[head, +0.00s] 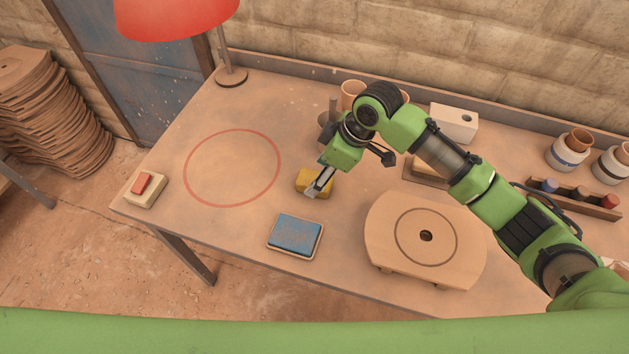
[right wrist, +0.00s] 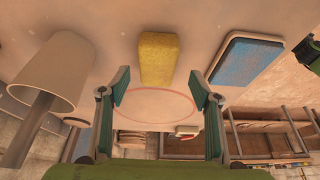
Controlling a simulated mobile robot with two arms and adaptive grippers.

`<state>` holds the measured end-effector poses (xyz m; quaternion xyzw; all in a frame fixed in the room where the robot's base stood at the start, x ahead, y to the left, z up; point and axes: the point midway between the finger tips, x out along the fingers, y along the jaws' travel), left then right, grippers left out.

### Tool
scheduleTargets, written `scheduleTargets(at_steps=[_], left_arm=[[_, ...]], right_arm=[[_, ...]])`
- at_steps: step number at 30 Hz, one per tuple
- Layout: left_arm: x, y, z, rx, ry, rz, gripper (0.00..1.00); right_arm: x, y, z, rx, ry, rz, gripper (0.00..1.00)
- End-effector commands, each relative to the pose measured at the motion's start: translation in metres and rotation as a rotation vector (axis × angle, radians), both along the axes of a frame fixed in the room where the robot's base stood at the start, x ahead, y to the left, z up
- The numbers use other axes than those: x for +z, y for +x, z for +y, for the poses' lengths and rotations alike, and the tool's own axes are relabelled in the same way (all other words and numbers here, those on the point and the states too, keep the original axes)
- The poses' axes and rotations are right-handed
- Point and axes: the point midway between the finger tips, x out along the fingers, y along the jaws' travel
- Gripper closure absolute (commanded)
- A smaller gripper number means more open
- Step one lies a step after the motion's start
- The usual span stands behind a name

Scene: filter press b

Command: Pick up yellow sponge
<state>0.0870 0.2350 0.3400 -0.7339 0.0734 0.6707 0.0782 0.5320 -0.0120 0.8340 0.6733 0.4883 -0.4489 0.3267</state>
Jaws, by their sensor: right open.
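The yellow sponge (head: 303,181) lies on the table and is partly hidden by my right gripper (head: 319,184) in the head view. In the right wrist view the sponge (right wrist: 158,59) stands out as a yellow block beyond the fingertips, between their lines. My right gripper (right wrist: 160,88) is open and empty, with a finger on either side of the picture. The sponge is ahead of the fingers; I see no contact. My left gripper is not in view.
A blue pad in a tray (head: 295,235) lies just in front of the sponge. A round-holed wooden board (head: 380,240) is to the right. Cups (head: 352,92) stand behind the gripper. A red ring (head: 190,190) marks clear table at left, near a red-buttoned box (head: 150,198).

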Motion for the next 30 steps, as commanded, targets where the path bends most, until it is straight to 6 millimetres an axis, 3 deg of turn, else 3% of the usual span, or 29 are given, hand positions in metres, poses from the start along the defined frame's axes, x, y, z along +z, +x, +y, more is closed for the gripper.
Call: scheduleTargets(at_steps=[7, 16, 21, 30], left_arm=[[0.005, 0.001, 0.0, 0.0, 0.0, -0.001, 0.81], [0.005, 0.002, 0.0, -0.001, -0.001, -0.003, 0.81], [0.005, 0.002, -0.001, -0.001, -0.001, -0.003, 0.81], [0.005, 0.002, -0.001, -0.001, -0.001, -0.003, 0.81]], right_arm=[[-0.034, 0.007, 0.01, 0.0, -0.001, 0.003, 0.42], [-0.039, 0.008, 0.011, 0.001, -0.001, 0.001, 0.42], [-0.039, 0.008, 0.011, 0.001, -0.001, 0.001, 0.79], [-0.039, 0.008, 0.011, 0.001, -0.001, 0.001, 0.79]])
